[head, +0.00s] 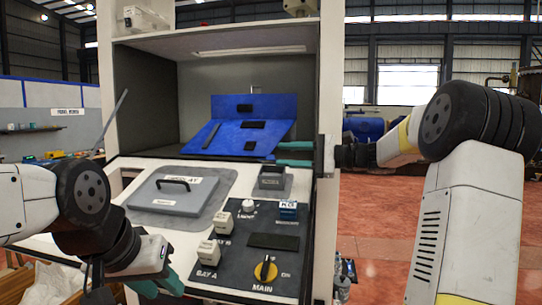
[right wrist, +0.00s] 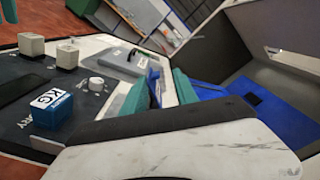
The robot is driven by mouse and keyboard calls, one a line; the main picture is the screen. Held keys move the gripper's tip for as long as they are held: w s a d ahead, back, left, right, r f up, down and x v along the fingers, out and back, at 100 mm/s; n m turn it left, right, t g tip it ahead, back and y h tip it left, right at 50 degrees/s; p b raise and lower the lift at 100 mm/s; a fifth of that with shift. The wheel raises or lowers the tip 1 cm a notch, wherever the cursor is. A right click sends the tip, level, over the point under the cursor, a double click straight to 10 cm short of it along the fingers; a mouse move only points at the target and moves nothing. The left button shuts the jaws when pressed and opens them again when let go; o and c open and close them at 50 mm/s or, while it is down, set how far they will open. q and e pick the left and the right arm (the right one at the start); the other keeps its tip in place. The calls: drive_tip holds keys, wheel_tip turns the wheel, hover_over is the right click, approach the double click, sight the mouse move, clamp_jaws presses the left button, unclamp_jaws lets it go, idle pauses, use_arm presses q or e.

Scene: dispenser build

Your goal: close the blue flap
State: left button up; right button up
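The blue flap (head: 240,137) is in the cabinet's recess in the head view. Its lower blue sheet slopes down toward the front, and a blue panel (head: 275,104) with a dark pad stands upright behind it. My right gripper (head: 294,154) is at the right front corner of the sheet, its two teal fingers apart. In the right wrist view, the fingers (right wrist: 156,95) show a gap with a narrow blue strip visible in it. Whether they touch the flap is unclear. My left gripper (head: 152,287) is low at the left, pointing down, its fingertips partly hidden.
Below the recess, a sloping panel holds a grey lid (head: 178,193) with a black handle, white switch blocks (head: 208,251), a blue labelled block (head: 288,208) and a yellow main knob (head: 265,270). The cabinet's right wall (head: 328,90) stands beside my right gripper.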

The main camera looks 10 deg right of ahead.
drive_tip(key=shift+d, duration=0.15)
drive_tip(key=v, duration=0.9)
idle(0.8)
idle(0.4)
